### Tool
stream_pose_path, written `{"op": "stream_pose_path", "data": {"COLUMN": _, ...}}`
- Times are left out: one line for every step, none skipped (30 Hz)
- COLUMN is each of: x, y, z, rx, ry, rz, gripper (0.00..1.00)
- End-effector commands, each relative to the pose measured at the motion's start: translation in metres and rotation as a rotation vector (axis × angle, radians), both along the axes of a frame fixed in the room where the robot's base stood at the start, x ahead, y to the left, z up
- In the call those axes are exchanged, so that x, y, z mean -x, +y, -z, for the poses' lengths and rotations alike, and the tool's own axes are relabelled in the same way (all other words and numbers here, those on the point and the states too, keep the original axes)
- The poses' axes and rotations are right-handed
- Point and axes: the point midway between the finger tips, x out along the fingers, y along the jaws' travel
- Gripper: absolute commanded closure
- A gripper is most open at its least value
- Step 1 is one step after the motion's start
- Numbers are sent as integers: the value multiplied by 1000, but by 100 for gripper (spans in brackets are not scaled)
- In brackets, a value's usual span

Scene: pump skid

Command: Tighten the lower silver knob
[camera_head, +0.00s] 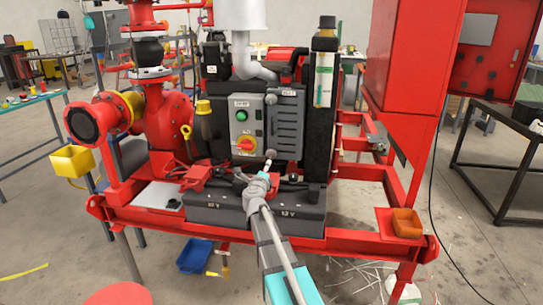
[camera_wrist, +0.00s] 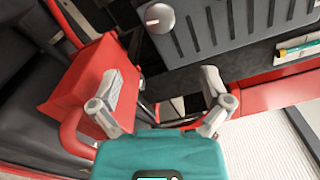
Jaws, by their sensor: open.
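A grey louvered cover (camera_head: 287,120) sits on the engine panel, right of the box with the green and red controls. A silver knob (camera_head: 270,99) shows at its upper left. A small pale round shape near its lower left (camera_head: 271,153) looks like the lower silver knob. The wrist view shows one round silver knob (camera_wrist: 159,18) at the corner of the louvered cover (camera_wrist: 235,25). My gripper (camera_wrist: 160,92) is open and empty, with its fingers spread apart and the knob ahead of them, not touched. In the head view my gripper (camera_head: 267,168) is small and partly hidden by my wrist.
A red box-shaped part (camera_wrist: 82,78) lies close to the left finger in the wrist view. Black batteries (camera_head: 215,207) sit below on the red skid frame (camera_head: 150,219). A red cabinet (camera_head: 405,70) stands at the right.

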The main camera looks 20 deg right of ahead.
Motion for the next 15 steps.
{"op": "stream_pose_path", "data": {"x": -3, "y": -2, "z": 0, "rx": 0, "ry": 0, "rz": 0, "gripper": 2}}
{"op": "stream_pose_path", "data": {"x": -4, "y": -2, "z": 0, "rx": 0, "ry": 0, "rz": 0, "gripper": 2}}
{"op": "stream_pose_path", "data": {"x": -7, "y": -4, "z": 0, "rx": 0, "ry": 0, "rz": 0, "gripper": 2}}
{"op": "stream_pose_path", "data": {"x": -9, "y": -5, "z": 0, "rx": 0, "ry": 0, "rz": 0, "gripper": 2}}
{"op": "stream_pose_path", "data": {"x": -11, "y": -7, "z": 0, "rx": 1, "ry": 1, "rz": 0, "gripper": 2}}
{"op": "stream_pose_path", "data": {"x": -15, "y": -9, "z": 0, "rx": 1, "ry": 1, "rz": 0, "gripper": 2}}
{"op": "stream_pose_path", "data": {"x": -18, "y": -11, "z": 0, "rx": 1, "ry": 1, "rz": 0, "gripper": 2}}
{"op": "stream_pose_path", "data": {"x": -21, "y": -13, "z": 0, "rx": 1, "ry": 1, "rz": 0, "gripper": 2}}
{"op": "stream_pose_path", "data": {"x": -25, "y": -16, "z": 0, "rx": 1, "ry": 1, "rz": 0, "gripper": 2}}
{"op": "stream_pose_path", "data": {"x": -28, "y": -18, "z": 0, "rx": 1, "ry": 1, "rz": 0, "gripper": 2}}
{"op": "stream_pose_path", "data": {"x": -32, "y": -21, "z": 0, "rx": 1, "ry": 1, "rz": 0, "gripper": 2}}
{"op": "stream_pose_path", "data": {"x": -37, "y": -24, "z": 0, "rx": 1, "ry": 1, "rz": 0, "gripper": 2}}
{"op": "stream_pose_path", "data": {"x": -41, "y": -26, "z": 0, "rx": 1, "ry": 1, "rz": 0, "gripper": 2}}
{"op": "stream_pose_path", "data": {"x": -45, "y": -29, "z": 0, "rx": 1, "ry": 1, "rz": 0, "gripper": 2}}
{"op": "stream_pose_path", "data": {"x": -50, "y": -32, "z": 0, "rx": 1, "ry": 1, "rz": 0, "gripper": 2}}
